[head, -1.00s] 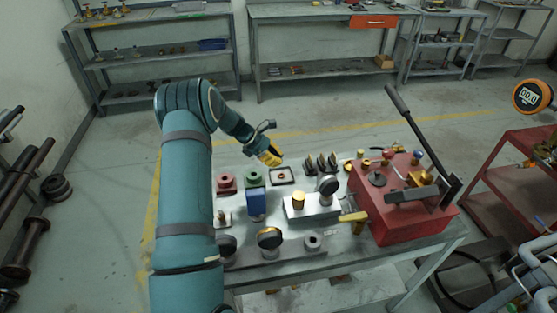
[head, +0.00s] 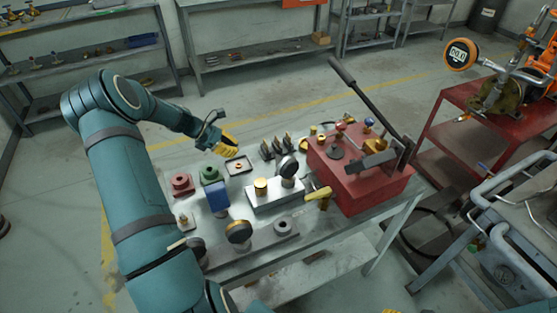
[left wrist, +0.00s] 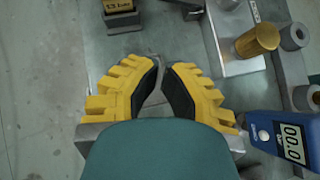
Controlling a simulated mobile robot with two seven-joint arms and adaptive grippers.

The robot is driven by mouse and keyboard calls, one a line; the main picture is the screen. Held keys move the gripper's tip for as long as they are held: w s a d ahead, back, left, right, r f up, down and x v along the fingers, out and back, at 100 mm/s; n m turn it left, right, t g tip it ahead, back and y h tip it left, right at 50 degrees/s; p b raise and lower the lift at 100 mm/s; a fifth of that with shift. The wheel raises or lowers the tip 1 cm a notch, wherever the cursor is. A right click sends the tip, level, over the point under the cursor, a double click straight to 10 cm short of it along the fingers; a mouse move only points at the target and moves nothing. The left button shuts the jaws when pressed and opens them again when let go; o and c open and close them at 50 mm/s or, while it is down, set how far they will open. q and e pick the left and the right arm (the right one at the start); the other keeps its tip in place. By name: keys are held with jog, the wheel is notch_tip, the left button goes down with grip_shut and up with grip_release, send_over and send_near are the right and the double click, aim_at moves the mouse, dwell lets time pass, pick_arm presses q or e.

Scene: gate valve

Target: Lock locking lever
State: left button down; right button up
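A long black lever (head: 357,92) rises from the red box (head: 357,185) on the right of the metal table, tilted up and left. A yellow handle (head: 319,196) sticks out at the box's left side. I cannot tell which is the locking lever. My left gripper (head: 227,148) hangs over the table's far left part, well left of the box. In the left wrist view its yellow fingers (left wrist: 163,78) with black pads are a little apart, with nothing between them. Only a yellow bit, likely my right gripper (head: 391,311), shows at the bottom edge.
The metal table (head: 262,243) holds red and green blocks, a blue meter (left wrist: 283,143), gauges and a silver block with a brass cylinder (left wrist: 257,40). Floor behind the table is clear.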

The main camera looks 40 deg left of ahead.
dwell(0.3)
pick_arm(q)
jog(key=b, duration=0.2)
send_near(269, 167)
jog(key=x, duration=0.4)
jog(key=shift+d+f, duration=0.25)
jog(key=shift+d, duration=0.1)
jog(key=shift+w+d+r, duration=0.15)
jog(key=shift+w+d, duration=1.15)
jog(key=shift+w+d, duration=0.1)
jog(key=shift+w, duration=0.35)
jog(key=shift+s, duration=0.2)
jog(key=shift+s+p, duration=0.45)
jog(key=shift+s, duration=0.25)
jog(key=shift+a, duration=0.2)
